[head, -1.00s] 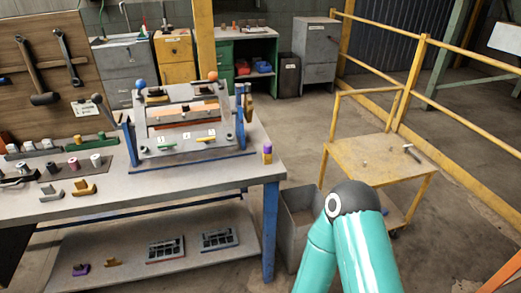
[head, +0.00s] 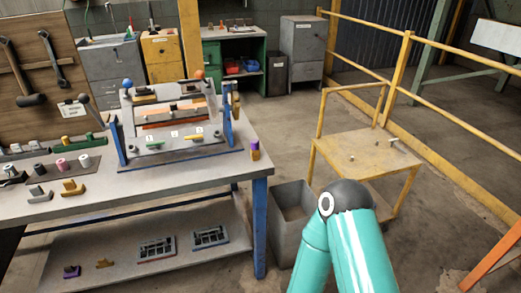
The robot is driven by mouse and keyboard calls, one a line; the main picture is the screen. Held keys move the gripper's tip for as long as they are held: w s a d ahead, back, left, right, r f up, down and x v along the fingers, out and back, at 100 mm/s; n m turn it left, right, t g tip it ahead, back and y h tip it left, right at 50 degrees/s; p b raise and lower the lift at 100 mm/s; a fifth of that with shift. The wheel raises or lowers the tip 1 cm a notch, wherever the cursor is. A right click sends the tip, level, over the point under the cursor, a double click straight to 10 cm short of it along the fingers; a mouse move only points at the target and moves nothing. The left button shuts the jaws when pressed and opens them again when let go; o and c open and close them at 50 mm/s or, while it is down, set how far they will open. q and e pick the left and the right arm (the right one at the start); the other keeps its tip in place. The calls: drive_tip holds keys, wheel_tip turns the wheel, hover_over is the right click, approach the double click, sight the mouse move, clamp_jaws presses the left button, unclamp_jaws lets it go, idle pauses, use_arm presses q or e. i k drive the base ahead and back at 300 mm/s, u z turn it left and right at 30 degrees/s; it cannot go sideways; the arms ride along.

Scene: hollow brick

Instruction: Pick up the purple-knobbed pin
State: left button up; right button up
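A small purple piece (head: 71,272) lies on the lower shelf of the workbench at the left; it is too small to tell whether it is a knobbed pin. Pieces with a green handle (head: 155,146) and a yellow handle (head: 193,138) sit on the front of the blue and grey fixture (head: 170,120). Neither of my grippers is in view. Only part of my teal arm shows at the bottom right.
The grey workbench (head: 130,186) carries several small blocks and spools at its left. A yellow cart (head: 365,152) with small items stands at the right. A grey open bin (head: 293,210) stands beside the bench leg. The floor between bench and cart is partly clear.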

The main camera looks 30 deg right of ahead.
sight(255, 142)
drive_tip(key=k, duration=1.1)
drive_tip(key=z, duration=0.55)
drive_tip(key=i, duration=1.95)
drive_tip(key=u, duration=0.7)
